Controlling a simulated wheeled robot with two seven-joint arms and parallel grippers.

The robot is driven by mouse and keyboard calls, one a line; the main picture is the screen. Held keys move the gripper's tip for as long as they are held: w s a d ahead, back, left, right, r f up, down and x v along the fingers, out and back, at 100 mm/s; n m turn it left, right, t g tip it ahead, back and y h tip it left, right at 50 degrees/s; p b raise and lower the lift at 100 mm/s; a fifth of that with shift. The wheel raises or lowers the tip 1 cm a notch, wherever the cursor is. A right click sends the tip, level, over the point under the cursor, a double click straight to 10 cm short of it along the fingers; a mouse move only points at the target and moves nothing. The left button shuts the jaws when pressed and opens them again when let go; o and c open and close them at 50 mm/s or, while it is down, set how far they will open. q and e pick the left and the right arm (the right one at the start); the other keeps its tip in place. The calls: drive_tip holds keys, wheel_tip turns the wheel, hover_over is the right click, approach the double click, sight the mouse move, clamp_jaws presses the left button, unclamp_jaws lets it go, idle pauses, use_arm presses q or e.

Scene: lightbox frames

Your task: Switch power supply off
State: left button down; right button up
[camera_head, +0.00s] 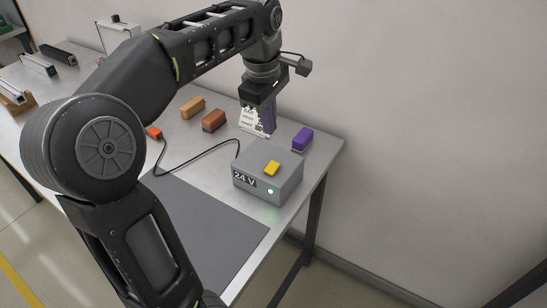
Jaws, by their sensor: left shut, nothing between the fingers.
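The power supply (250,186) is a grey box marked "24 V" near the right end of the table. A yellow switch (272,168) sits on its top, and a green light (270,191) glows on its front. A black cable runs from it to the left. My left gripper (265,106) points down above and behind the box, apart from the switch. It is shut and holds nothing. Its fingertips are hard to make out against the things behind. My right gripper is out of view.
A white printed card (252,121) with purple beside it stands behind the box. A purple block (302,139), a brown block (214,120), a tan block (192,107) and a small red-orange piece (154,133) lie on the table. A dark grey mat (205,225) lies in front, clear.

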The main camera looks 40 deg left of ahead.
sight(274, 164)
use_arm(q)
drive_tip(key=f, duration=0.4)
drive_tip(key=w+f, duration=0.1)
drive_tip(key=f, duration=0.3)
drive_tip(key=f+p, duration=0.1)
drive_tip(key=f, duration=0.3)
drive_tip(key=shift+w+a+f, duration=0.1)
drive_tip(key=shift+w+a, duration=0.05)
drive_tip(key=shift+w, duration=0.2)
